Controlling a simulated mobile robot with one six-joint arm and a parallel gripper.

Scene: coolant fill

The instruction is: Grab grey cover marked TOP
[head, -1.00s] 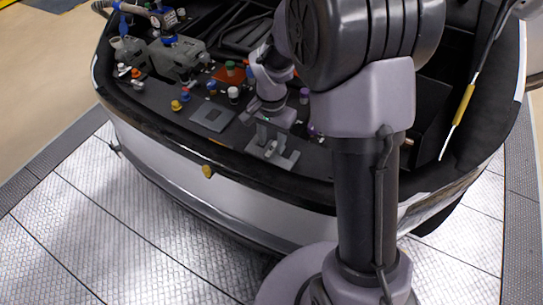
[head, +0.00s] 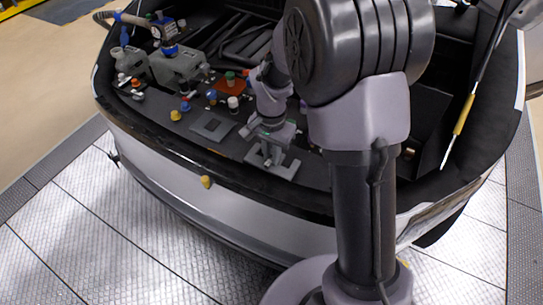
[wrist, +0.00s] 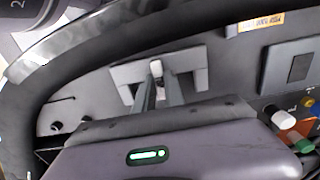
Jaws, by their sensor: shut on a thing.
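The grey cover (head: 284,168) is a flat plate with a cut-out, lying on the dark deck near its front edge. In the wrist view the cover (wrist: 200,72) spreads to both sides of my fingers, with a pale upright piece at its middle. My gripper (head: 266,152) reaches down over the cover. In the wrist view my gripper (wrist: 158,88) has its two fingers close together at the pale piece, shut on the cover. The exact contact is partly hidden by the fingers. I cannot read a TOP mark.
A grey square frame with a dark centre (head: 212,126) lies to the left of the cover. Several coloured caps, including a yellow one (head: 176,115), stand behind and left. A grey housing with a blue-collared hose (head: 178,62) stands at back left. The car's front rim (head: 205,165) is close.

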